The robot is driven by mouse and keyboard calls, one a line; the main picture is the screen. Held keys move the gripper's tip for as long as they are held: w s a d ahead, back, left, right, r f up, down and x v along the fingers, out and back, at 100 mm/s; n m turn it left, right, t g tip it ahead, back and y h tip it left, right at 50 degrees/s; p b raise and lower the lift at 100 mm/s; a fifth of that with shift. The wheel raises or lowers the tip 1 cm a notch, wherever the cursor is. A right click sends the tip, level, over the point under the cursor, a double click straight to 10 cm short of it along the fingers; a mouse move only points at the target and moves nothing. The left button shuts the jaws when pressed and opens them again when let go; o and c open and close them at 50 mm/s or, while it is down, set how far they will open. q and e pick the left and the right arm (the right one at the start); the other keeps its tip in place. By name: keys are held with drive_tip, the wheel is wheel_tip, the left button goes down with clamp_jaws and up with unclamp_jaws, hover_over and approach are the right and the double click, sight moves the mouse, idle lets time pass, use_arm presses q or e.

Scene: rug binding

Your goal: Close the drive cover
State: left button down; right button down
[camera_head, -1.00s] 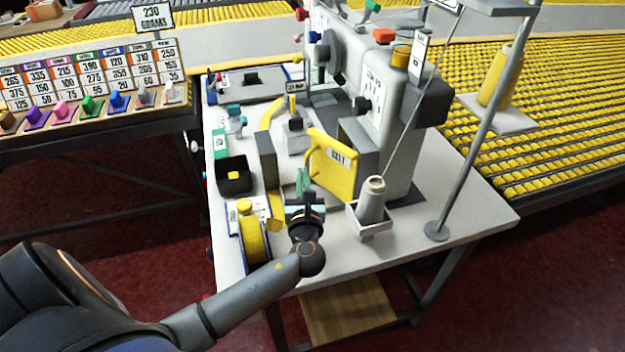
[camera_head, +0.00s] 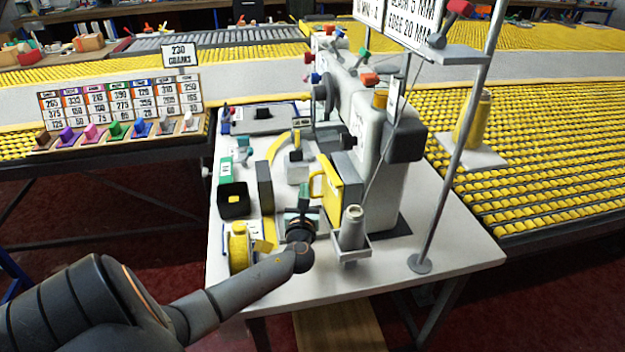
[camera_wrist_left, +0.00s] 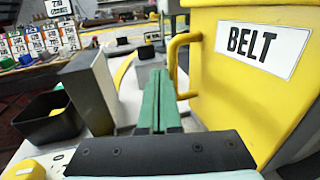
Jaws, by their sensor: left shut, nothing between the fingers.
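The drive cover is a yellow panel (camera_head: 329,181) with a loop handle on its left edge, on the near side of the grey sewing machine (camera_head: 374,130). In the left wrist view the cover (camera_wrist_left: 245,80) fills the right side, and its label reads BELT. The head view does not show clearly whether it sits flush. My left gripper (camera_head: 304,188) is shut and empty, just left of the cover. Its green fingers (camera_wrist_left: 158,97) point forward beside the handle (camera_wrist_left: 178,62), with no clear contact visible. My right gripper is not in view.
A grey upright block (camera_head: 265,187) and a black bin (camera_head: 233,199) stand left of my gripper. A yellow tape roll (camera_head: 239,247) sits at the table's near left. A thread cone (camera_head: 352,228) in a holder and a metal pole (camera_head: 452,155) stand to the right.

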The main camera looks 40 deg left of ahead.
use_arm(q)
drive_tip(key=shift+w+a, duration=0.1)
drive_tip(key=shift+w, duration=0.15)
idle(0.6)
drive_tip(key=v, duration=1.2)
drive_tip(key=shift+s, duration=0.2)
drive_tip(key=shift+d, duration=0.25)
